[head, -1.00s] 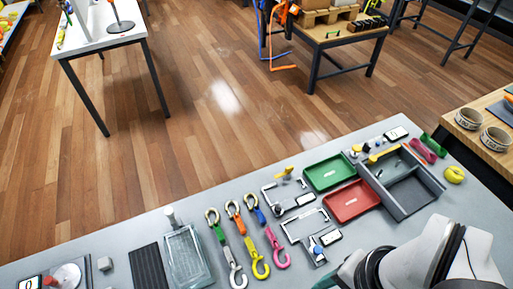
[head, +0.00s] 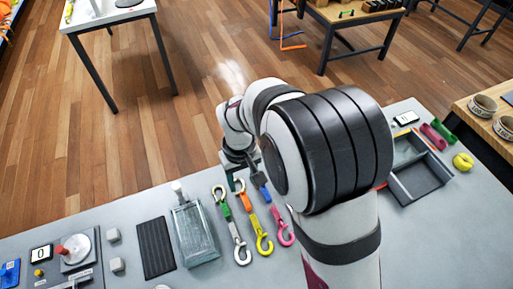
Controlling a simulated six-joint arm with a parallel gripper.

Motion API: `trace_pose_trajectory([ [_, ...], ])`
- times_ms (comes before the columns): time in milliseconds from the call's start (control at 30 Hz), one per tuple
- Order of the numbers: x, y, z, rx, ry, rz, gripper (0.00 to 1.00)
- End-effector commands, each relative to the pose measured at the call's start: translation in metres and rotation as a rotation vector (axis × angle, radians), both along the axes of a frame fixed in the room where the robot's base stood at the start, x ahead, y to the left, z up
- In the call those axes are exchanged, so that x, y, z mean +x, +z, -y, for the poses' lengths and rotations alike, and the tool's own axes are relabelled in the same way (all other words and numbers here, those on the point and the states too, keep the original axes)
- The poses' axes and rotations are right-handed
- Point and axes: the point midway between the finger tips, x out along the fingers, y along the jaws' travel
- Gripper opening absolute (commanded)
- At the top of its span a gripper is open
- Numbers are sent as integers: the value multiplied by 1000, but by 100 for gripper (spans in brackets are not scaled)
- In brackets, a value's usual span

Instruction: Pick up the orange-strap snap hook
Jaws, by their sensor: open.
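The orange-strap snap hook (head: 247,205) lies on the grey table in the head view, with a ring at its top end and a yellow hook at its lower end. To its left lies a green-strap hook (head: 226,211) with a silver hook. To its right lies a blue-strap hook (head: 264,194) with a pink hook, partly covered by my arm. My gripper (head: 240,176) is open and points down near the ring end of the orange strap. Its fingers are small and dark here, and I cannot tell its height or whether it touches the ring.
A glass-like tray (head: 195,235) and a black ribbed mat (head: 155,247) lie left of the hooks. A grey divided tray (head: 420,178) and a yellow ring (head: 463,161) are at the right. My arm hides much of the table between. The front middle is bare.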

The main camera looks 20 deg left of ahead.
Motion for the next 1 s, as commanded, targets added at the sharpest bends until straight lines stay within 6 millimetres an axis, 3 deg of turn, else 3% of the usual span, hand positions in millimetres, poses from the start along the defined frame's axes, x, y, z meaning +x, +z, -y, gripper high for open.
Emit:
trace_pose_trajectory([
  [33,-1,-13,1,-4,0,-4,55],
  [433,-2,-79,3,-2,-3,-2,55],
  [700,-1,-86,3,0,-3,0,55],
  [1000,-1,-85,3,0,-3,0,3],
])
